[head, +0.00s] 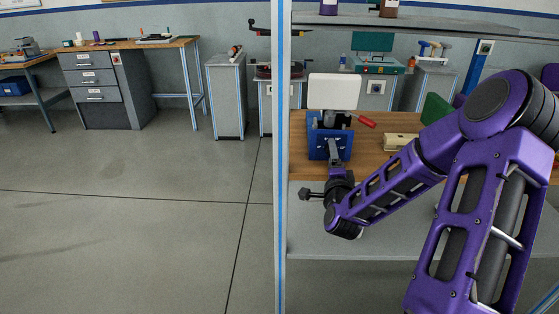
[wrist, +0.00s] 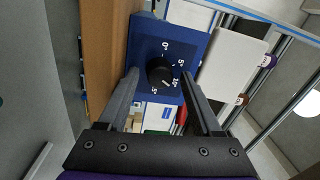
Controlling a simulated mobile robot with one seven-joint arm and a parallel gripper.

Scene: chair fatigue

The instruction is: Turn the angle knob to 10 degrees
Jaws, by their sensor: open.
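The angle knob (wrist: 160,74) is a round black knob on a blue panel (wrist: 143,40) in the wrist view. White degree marks (wrist: 180,63) run around its right side; the knob's exact setting is too small to read surely. My gripper (wrist: 158,72) is open, with one finger on each side of the knob. I cannot tell whether the fingers touch it. In the head view the blue device (head: 318,140) stands on the wooden bench, and my gripper (head: 335,150) reaches its front. The knob is hidden there.
A white board (head: 334,91) stands above the device, and a red handle (head: 366,121) sticks out at its right. A cream block (head: 401,141) lies on the bench (head: 370,163) to the right. A blue-edged post (head: 281,200) stands close on the left.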

